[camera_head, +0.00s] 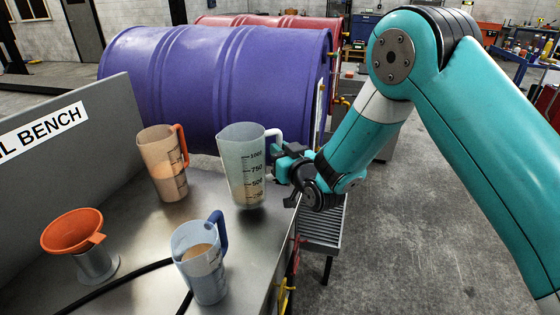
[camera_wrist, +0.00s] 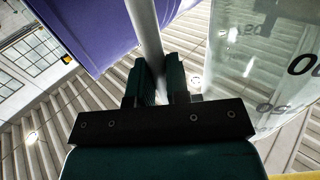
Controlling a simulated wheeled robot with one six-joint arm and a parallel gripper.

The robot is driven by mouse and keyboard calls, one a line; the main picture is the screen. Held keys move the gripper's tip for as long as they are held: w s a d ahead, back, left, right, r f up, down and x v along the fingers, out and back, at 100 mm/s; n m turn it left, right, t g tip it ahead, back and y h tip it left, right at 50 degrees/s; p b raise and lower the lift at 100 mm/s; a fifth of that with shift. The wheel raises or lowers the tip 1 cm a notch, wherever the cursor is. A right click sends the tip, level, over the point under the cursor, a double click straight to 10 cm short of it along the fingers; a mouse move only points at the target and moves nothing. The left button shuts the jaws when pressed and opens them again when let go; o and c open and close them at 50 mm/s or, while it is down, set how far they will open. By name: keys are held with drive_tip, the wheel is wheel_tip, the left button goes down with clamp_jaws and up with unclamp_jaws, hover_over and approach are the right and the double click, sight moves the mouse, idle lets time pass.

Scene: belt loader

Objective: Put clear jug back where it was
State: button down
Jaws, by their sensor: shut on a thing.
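The clear jug (camera_head: 241,168) is upright at the right edge of the bench, with black volume marks and a pale handle (camera_head: 273,140). My gripper (camera_head: 279,160) is to its right, shut on that handle. In the wrist view the two dark fingers (camera_wrist: 160,85) pinch the handle (camera_wrist: 146,35), and the jug's marked wall (camera_wrist: 265,60) fills the right side. A dark patch shows under the jug's base; I cannot tell whether the base touches the bench. The jug's lower part looks tinted, perhaps with liquid.
On the steel bench (camera_head: 150,225) stand an orange-handled jug (camera_head: 160,165), a blue-handled jug (camera_head: 203,275) and an orange funnel (camera_head: 73,230) on a metal holder. A black hose (camera_head: 120,283) crosses the front. A purple drum (camera_head: 210,90) lies close behind. Bare bench shows between the jugs.

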drive_tip(key=shift+f+b, duration=0.3)
drive_tip(key=shift+f, duration=1.35)
drive_tip(key=c, duration=1.1)
unclamp_jaws()
